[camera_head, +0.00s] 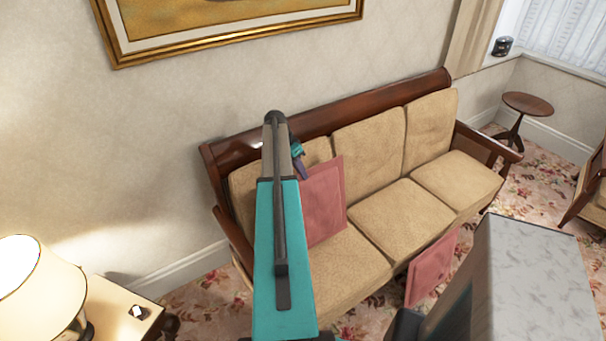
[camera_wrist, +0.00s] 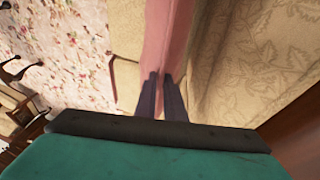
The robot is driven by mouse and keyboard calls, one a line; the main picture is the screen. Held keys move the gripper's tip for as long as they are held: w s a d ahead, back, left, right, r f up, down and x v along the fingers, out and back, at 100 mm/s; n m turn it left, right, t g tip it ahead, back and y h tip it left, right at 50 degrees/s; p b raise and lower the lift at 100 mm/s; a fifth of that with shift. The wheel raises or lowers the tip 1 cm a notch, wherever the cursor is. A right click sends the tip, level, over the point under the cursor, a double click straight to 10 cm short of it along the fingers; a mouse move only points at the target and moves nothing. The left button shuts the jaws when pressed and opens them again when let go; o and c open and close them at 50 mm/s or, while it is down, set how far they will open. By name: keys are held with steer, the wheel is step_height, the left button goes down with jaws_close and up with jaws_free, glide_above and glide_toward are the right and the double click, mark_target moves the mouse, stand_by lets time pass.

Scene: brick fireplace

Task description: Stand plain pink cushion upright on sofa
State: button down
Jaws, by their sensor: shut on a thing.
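A pink cushion (camera_head: 326,203) is upright at the left end of the tan sofa (camera_head: 402,215), in front of the left back cushion. Its lower edge is at the seat; I cannot tell if it bears on it. My gripper (camera_head: 302,168) is shut on its top edge, partly hidden by my arm. In the wrist view the fingers (camera_wrist: 162,88) pinch the pink cushion (camera_wrist: 166,35), seen nearly edge-on beside the patterned back cushion. A second pink cushion (camera_head: 432,269) is tilted low at the sofa's front; its support is unclear.
The middle and right seats are clear. A wooden armrest (camera_head: 235,235) bounds the left end. A lamp (camera_head: 35,290) stands on a side table at lower left. A round side table (camera_head: 527,104) is beyond the right end. A framed picture (camera_head: 230,25) hangs above.

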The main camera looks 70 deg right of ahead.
steer(key=shift+w+d, duration=0.4)
steer(key=shift+w, duration=0.2)
steer(key=c, duration=1.8)
jaws_free()
steer(key=shift+o, duration=0.2)
steer(key=shift+f, duration=0.1)
step_height(320, 180, up, 10)
steer(key=p, duration=0.3)
